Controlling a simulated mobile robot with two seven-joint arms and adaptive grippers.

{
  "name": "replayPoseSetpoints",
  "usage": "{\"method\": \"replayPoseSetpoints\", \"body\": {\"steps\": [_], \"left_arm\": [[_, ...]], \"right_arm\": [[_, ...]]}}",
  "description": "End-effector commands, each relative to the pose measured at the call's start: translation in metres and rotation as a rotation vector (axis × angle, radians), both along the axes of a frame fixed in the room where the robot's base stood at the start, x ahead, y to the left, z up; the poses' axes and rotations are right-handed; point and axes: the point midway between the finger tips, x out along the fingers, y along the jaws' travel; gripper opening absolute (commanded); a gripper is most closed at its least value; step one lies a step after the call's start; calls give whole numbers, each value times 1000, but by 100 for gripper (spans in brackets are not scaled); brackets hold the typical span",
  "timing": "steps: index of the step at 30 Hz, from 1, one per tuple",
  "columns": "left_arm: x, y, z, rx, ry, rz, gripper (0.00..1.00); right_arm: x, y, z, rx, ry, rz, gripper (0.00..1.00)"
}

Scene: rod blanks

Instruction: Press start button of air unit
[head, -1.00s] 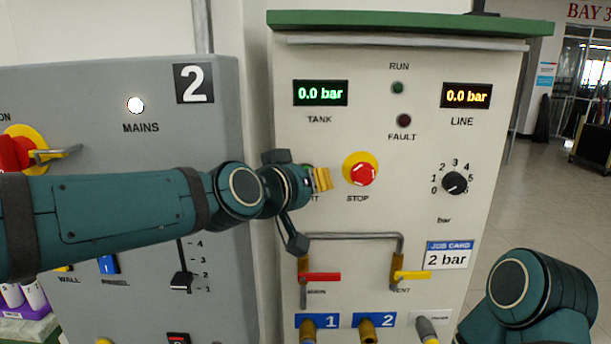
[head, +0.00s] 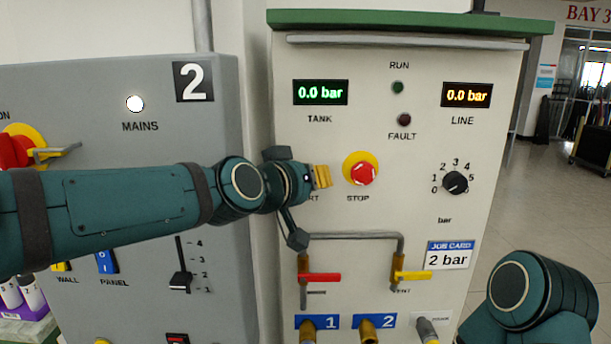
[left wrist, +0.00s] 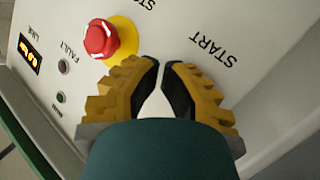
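The air unit (head: 430,130) is a pale cabinet with a green top edge. My left gripper (head: 323,177) is in front of its panel, left of the red STOP button (head: 363,174) on its yellow disc. The START button is hidden behind the gripper; only the end of its label shows. In the left wrist view the fingertips (left wrist: 162,64) are almost together, with nothing seen held, beside the START label (left wrist: 214,50). I cannot tell whether they touch the panel. The RUN lamp (head: 397,88) is dark green. My right gripper is out of view.
TANK (head: 320,92) and LINE (head: 466,95) displays read 0.0 bar. A pipe loop and red (head: 320,277) and yellow (head: 411,275) valve handles sit below the gripper. The grey mains cabinet (head: 90,90) stands left, behind my left arm.

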Motion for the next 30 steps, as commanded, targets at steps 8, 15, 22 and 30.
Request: {"method": "replayPoseSetpoints", "body": {"steps": [8,15,22,30], "left_arm": [[3,0,0,0,-1,0,0],[4,0,0,0,-1,0,0],[1,0,1,0,-1,0,0],[-11,0,1,0,-1,0,0]], "right_arm": [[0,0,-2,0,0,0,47],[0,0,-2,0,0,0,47],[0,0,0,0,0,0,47],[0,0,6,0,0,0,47]]}}
